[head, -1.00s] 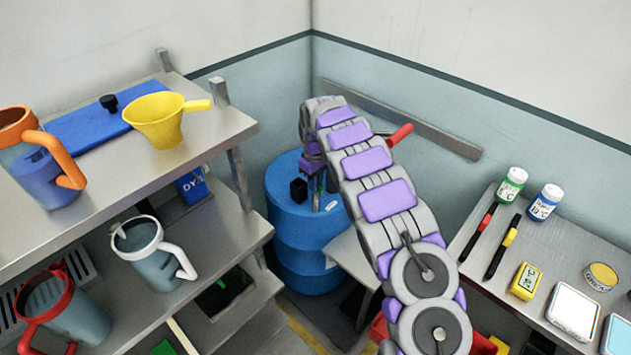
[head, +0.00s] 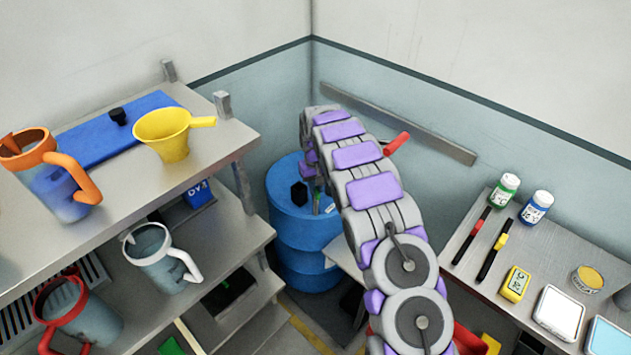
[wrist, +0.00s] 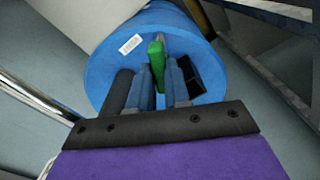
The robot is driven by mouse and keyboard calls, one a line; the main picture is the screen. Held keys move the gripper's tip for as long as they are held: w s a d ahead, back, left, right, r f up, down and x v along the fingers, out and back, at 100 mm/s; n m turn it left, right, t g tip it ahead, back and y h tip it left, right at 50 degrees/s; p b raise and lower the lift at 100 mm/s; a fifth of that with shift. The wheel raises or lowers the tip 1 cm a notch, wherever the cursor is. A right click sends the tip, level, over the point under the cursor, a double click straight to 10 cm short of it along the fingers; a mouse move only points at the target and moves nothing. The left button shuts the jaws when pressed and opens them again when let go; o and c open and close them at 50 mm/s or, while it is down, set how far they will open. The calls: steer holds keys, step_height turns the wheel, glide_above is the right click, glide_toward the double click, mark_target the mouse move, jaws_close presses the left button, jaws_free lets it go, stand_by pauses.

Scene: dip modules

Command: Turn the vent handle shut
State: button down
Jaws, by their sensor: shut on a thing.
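The blue drum (head: 297,240) stands in the corner. The green vent handle (wrist: 156,54) sticks up from its top in the wrist view. It also shows as a small green strip in the head view (head: 316,202), beside the arm. My gripper (wrist: 160,74) is at the drum top, with its two blue-grey fingers on either side of the green handle and shut on it. The fingers hide the handle's lower part. A black cap (head: 299,193) stands on the drum top, left of the handle in the head view and right of it in the wrist view (wrist: 190,78).
A metal shelf (head: 225,150) with jugs and a yellow funnel (head: 165,135) stands at the left. A bench (head: 560,240) with bottles and pens is at the right. A red bar (head: 397,142) shows behind my arm near the wall rail (head: 410,125).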

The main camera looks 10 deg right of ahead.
steer(key=m+p, duration=0.1)
steer(key=m, duration=0.2)
steer(key=m+p, duration=0.2)
steer(key=m, duration=0.1)
steer(key=shift+r+m, duration=0.2)
steer(key=shift+m, duration=0.1)
steer(key=m+p, duration=0.2)
steer(key=m, duration=0.3)
steer(key=shift+w+m, duration=0.15)
steer(key=shift+m, duration=0.25)
steer(key=c, duration=1.1)
jaws_free()
steer(key=shift+f, duration=0.1)
step_height(320, 180, up, 17)
steer(key=shift+r+p, duration=0.15)
steer(key=shift+p, duration=0.8)
